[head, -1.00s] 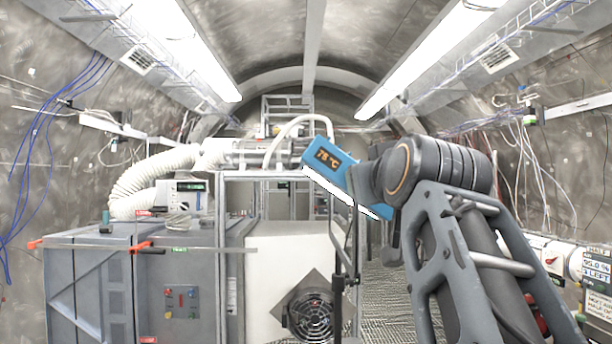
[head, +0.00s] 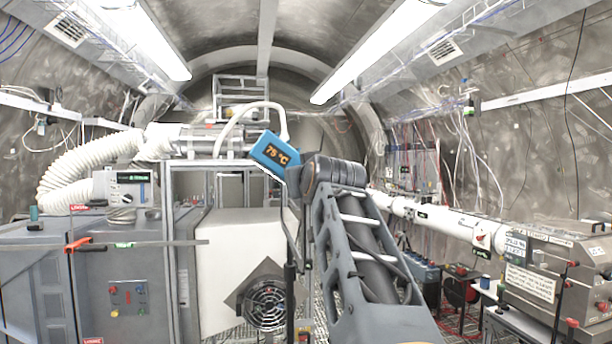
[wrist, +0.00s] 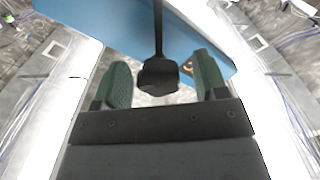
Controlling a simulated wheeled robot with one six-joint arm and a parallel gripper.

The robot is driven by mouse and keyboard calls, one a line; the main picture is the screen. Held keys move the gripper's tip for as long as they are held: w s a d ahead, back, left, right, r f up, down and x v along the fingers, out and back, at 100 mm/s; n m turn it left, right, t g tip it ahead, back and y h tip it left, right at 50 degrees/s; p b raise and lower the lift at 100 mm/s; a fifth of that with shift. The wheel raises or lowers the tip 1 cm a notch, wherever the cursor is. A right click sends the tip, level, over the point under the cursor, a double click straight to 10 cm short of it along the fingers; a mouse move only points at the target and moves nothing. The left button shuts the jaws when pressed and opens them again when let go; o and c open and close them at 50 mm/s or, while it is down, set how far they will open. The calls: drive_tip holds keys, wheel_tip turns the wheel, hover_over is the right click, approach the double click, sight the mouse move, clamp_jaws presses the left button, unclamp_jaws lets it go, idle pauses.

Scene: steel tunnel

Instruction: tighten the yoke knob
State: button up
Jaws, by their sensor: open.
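In the wrist view a black, faceted knob (wrist: 158,76) sits at the end of a thin black rod, with a blue panel behind it. My gripper (wrist: 158,88) is open, its two green finger pads on either side of the knob with gaps. I cannot tell how deep the knob lies between them, or whether it is the yoke knob. In the head view the blue panel (head: 275,153) is tilted and reads 75 °C. My arm covers the area beside it, and my gripper is hidden there.
A grey cabinet (head: 110,290) and a fan (head: 266,303) on a white box stand at the left and centre. A steel cabinet (head: 565,275) and a white pipe (head: 450,224) are on the right. A black stand pole (head: 291,290) rises close to my arm.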

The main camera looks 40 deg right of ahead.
drive_tip(key=c, duration=0.9)
drive_tip(key=shift+m, duration=0.3)
drive_tip(key=m, duration=0.3)
drive_tip(key=shift+d+m+b, duration=0.1)
drive_tip(key=shift+m+b, duration=0.2)
drive_tip(key=shift+m, duration=0.1)
drive_tip(key=m, duration=0.5)
drive_tip(key=shift+s+m, duration=0.1)
drive_tip(key=shift+m, duration=0.2)
drive_tip(key=m, duration=0.5)
drive_tip(key=shift+d+f, duration=0.1)
drive_tip(key=m+p, duration=0.1)
drive_tip(key=m, duration=0.3)
drive_tip(key=shift+f, duration=0.1)
drive_tip(key=shift+m, duration=0.5)
